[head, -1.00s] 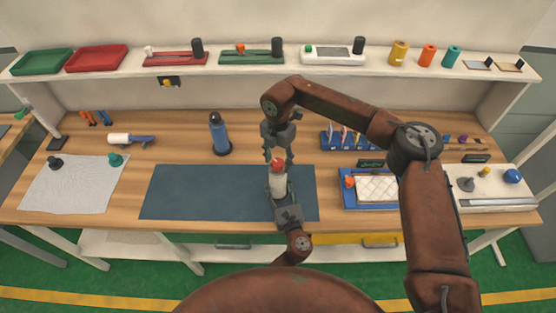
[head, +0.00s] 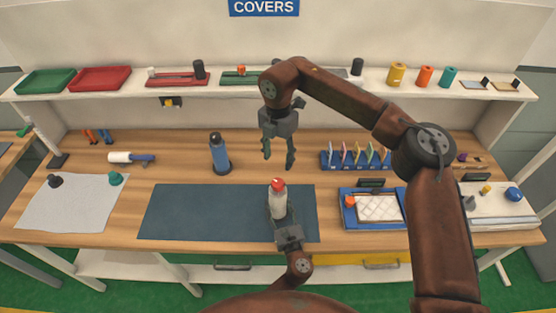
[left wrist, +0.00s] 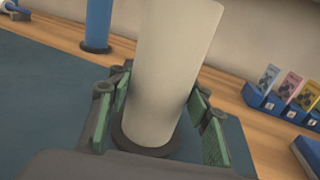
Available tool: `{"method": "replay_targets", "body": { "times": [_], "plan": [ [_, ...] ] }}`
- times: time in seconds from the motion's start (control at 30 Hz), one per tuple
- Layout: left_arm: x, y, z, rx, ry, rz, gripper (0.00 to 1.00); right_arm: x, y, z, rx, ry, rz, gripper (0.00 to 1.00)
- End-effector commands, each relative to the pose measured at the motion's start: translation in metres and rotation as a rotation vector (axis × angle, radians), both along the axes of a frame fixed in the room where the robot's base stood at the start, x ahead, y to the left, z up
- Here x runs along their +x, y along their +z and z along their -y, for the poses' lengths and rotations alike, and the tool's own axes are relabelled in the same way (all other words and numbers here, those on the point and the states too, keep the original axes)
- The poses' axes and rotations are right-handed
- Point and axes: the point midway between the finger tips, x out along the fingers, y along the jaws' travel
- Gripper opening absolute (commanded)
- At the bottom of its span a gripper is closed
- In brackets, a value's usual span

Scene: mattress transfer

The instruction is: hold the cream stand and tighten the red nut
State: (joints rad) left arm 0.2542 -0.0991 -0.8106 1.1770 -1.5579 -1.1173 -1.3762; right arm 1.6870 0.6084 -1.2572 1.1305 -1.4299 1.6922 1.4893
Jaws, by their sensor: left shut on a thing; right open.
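The cream stand (head: 277,204) stands upright on the dark blue mat (head: 190,212), with the red nut (head: 278,184) on its top. My left gripper (head: 283,220) is shut around the stand from the near side. In the left wrist view its green-padded fingers (left wrist: 160,112) flank the cream stand (left wrist: 170,70), which rises from a dark round base; the nut is out of that picture. My right gripper (head: 279,158) is open and empty, fingers pointing down, above and behind the red nut and apart from it.
A blue bottle-like object (head: 220,154) stands behind the mat. A blue rack of cards (head: 355,158) and a blue tray with a white quilted pad (head: 378,209) lie to the right. A shelf (head: 135,88) runs along the back. The mat's left part is clear.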

Motion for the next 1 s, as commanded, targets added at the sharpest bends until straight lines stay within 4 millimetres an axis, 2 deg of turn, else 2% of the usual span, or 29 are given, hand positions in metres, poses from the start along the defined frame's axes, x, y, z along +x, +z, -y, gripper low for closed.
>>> {"method": "replay_targets", "body": {
  "times": [0.23, 0.27, 0.5, 0.83, 1.0],
  "plan": [
    [0.000, 0.003, 0.001, -0.001, -0.001, 0.005, 0.00, 0.000, 0.000, 0.000, 0.000, 0.000, 0.000, 0.47],
    [0.000, 0.003, 0.001, -0.001, -0.001, 0.005, 0.47, 0.000, 0.000, 0.000, 0.000, 0.000, 0.000, 0.47],
    [0.000, 0.002, 0.000, 0.000, 0.000, 0.003, 0.64, 0.000, 0.000, 0.000, 0.000, 0.000, 0.000, 0.47],
    [-0.002, 0.000, 0.001, 0.000, 0.000, 0.000, 0.66, 0.000, 0.000, 0.000, -0.001, 0.000, 0.001, 0.47],
    [-0.022, -0.001, 0.006, 0.000, 0.000, -0.001, 0.66, 0.000, 0.000, 0.000, -0.001, 0.000, 0.001, 0.47]
  ]
}}
